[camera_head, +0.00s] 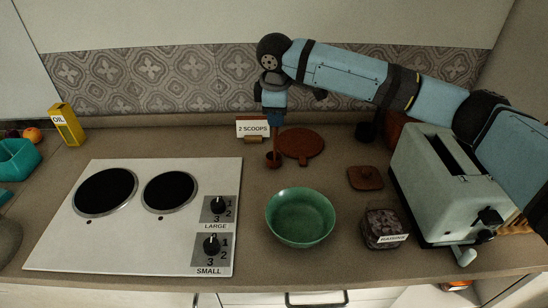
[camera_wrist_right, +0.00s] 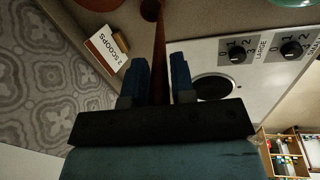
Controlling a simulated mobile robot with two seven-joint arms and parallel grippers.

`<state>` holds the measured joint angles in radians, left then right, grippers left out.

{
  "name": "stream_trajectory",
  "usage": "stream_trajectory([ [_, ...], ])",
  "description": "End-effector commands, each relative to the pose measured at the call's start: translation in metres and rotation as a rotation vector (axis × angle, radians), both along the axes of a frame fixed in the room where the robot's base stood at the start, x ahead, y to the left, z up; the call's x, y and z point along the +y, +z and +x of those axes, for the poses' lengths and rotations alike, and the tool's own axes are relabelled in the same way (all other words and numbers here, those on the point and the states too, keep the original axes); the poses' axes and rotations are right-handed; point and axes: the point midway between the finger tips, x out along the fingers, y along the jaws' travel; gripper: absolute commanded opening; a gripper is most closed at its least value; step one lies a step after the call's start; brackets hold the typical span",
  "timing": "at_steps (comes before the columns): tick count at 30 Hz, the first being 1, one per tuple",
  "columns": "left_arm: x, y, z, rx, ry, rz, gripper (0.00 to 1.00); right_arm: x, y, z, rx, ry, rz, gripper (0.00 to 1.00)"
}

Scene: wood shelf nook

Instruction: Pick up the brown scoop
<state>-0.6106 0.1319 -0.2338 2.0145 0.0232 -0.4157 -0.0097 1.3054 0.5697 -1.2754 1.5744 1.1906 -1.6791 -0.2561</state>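The brown scoop (camera_head: 272,158) is upright beside a round brown board, with its small cup at the bottom and a thin handle rising from it. My right gripper (camera_head: 275,117) is above the cup, at the upper end of the handle. In the right wrist view the handle (camera_wrist_right: 158,50) runs between the two blue fingers of the right gripper (camera_wrist_right: 159,75), which are close in on both sides of it. Whether the cup touches the counter is hard to tell. My left gripper is not in view.
A "2 SCOOPS" card (camera_head: 253,129) stands just left of the scoop, the round board (camera_head: 301,144) just right. A green bowl (camera_head: 300,217) is in front. A cooktop (camera_head: 140,240) lies left; a brown square lid (camera_head: 365,178), labelled jar (camera_head: 382,228) and toaster (camera_head: 425,185) are right.

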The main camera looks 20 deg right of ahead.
Motion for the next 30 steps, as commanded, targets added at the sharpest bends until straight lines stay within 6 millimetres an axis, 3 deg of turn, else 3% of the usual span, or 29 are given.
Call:
stream_trajectory([
  [1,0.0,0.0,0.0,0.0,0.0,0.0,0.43,0.0,0.0,0.0,0.0,0.0,0.0,0.11],
  [3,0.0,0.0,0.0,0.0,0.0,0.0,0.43,0.0,0.0,0.0,0.0,0.0,0.0,0.0],
  [17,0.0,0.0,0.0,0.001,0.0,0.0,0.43,0.0,0.01,0.0,-0.002,0.0,0.001,0.0],
  [23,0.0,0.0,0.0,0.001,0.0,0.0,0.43,0.001,0.042,0.001,-0.003,0.0,0.002,0.0],
  [30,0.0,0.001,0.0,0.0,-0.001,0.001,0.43,0.001,0.11,0.0,-0.004,0.001,0.003,0.0],
])
